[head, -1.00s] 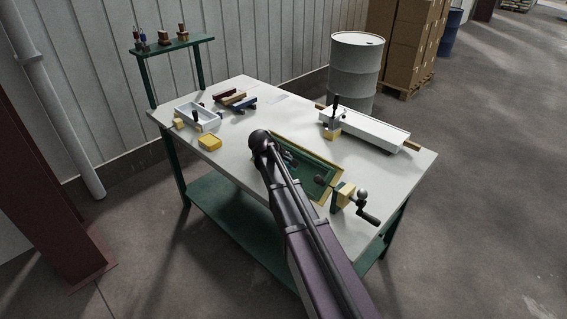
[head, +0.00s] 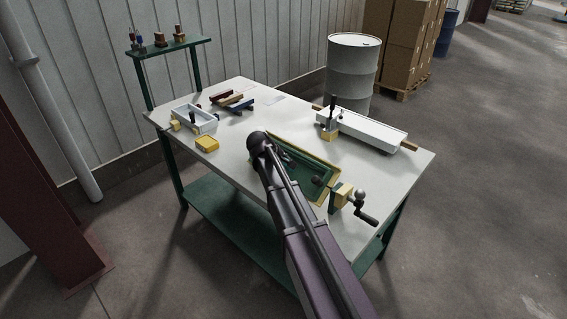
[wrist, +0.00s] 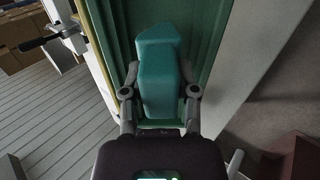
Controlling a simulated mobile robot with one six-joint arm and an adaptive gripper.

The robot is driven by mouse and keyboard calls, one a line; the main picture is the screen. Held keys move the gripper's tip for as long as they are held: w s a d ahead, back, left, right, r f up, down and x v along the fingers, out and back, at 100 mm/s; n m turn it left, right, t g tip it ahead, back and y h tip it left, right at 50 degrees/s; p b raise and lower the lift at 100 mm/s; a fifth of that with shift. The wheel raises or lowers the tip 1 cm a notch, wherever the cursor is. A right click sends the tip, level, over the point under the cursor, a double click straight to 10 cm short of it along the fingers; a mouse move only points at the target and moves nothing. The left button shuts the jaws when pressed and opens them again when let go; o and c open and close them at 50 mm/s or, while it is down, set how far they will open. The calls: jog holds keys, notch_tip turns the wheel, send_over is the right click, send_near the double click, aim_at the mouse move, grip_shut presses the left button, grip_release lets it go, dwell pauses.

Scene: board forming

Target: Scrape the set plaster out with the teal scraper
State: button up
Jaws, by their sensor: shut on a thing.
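My gripper (wrist: 160,88) is shut on the teal scraper (wrist: 158,55), with one finger on each side of it. In the wrist view the scraper is over the green tray (wrist: 208,20), and I cannot tell whether it touches the tray floor. In the head view the green tray with its yellow rim (head: 333,192) lies at the near side of the table, and my arm hides part of it and the scraper. A small dark lump (head: 317,180) shows inside the tray. I cannot make out the set plaster clearly.
A crank (head: 362,208) on a yellow block stands at the tray's right end. A long white trough (head: 372,134) lies behind it to the right.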

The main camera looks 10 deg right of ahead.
jog(key=shift+b+x, duration=0.65)
jog(key=shift+x, duration=0.3)
dwell(0.3)
jog(key=shift+a, duration=0.1)
jog(key=shift+w+a+r, duration=0.1)
jog(key=shift+w+a, duration=0.5)
jog(key=shift+w, duration=0.2)
jog(key=shift+w+a, duration=0.6)
jog(key=shift+w, duration=0.2)
jog(key=shift+d, duration=0.1)
jog(key=shift+s, duration=0.1)
jog(key=shift+s+d, duration=0.55)
jog(key=shift+s, duration=0.25)
jog(key=shift+s+d, duration=0.55)
jog(key=shift+s, duration=0.2)
jog(key=shift+p+v, duration=2.35)
jog(key=shift+v, duration=0.6)
